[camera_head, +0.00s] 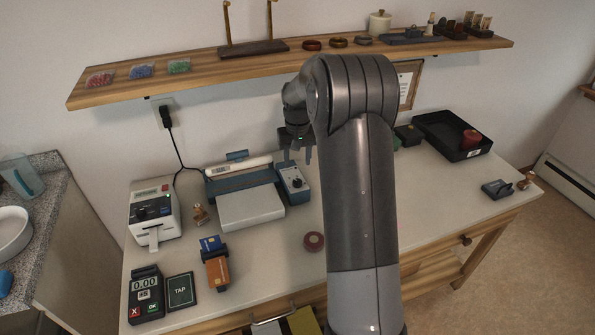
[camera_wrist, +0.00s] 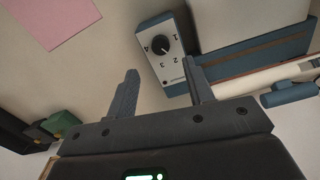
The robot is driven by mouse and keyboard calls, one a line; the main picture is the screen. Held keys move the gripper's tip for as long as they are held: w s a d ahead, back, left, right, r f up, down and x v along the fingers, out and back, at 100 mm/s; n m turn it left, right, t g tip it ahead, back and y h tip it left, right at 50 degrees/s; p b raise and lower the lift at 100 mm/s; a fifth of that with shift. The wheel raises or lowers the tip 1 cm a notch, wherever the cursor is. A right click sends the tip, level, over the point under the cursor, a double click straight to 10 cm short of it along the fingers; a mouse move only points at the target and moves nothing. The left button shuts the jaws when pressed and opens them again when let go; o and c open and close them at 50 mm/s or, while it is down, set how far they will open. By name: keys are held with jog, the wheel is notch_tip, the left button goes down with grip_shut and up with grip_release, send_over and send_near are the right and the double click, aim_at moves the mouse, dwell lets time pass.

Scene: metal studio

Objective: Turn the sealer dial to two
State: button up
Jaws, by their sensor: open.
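The sealer (camera_head: 250,207) is a blue and white machine at the middle back of the table. Its control box (camera_head: 293,182) on the right side carries a dark round dial. In the wrist view the black dial (camera_wrist: 160,44) sits on the box's white face, with small numbers around it; its exact setting is too small to tell. My gripper (camera_head: 296,152) is above and behind the control box, pointing down. In the wrist view my gripper (camera_wrist: 162,69) is open and empty, its fingertips apart and just short of the dial in the picture, not touching it.
A label printer (camera_head: 153,212) and a wooden stamp (camera_head: 200,214) stand left of the sealer. A wooden shelf (camera_head: 200,70) runs above the table. A black tray (camera_head: 440,130) is at the right.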

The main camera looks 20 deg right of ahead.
jog(key=shift+r, duration=1.25)
jog(key=s+a+r+t, duration=0.1)
jog(key=s+a+r, duration=0.3)
jog(key=s+r, duration=0.35)
jog(key=s+a+r+t, duration=0.2)
jog(key=s+a+r, duration=0.1)
jog(key=s+r, duration=0.5)
jog(key=s+a+t, duration=0.1)
jog(key=s+a, duration=0.1)
jog(key=s, duration=0.8)
jog(key=s+a+f+n+t, duration=0.1)
jog(key=s+a, duration=0.1)
jog(key=s, duration=0.8)
jog(key=shift+s+a+f+t, duration=0.15)
jog(key=shift+s+f+t, duration=0.1)
jog(key=shift+t, duration=0.05)
jog(key=shift+c, duration=0.3)
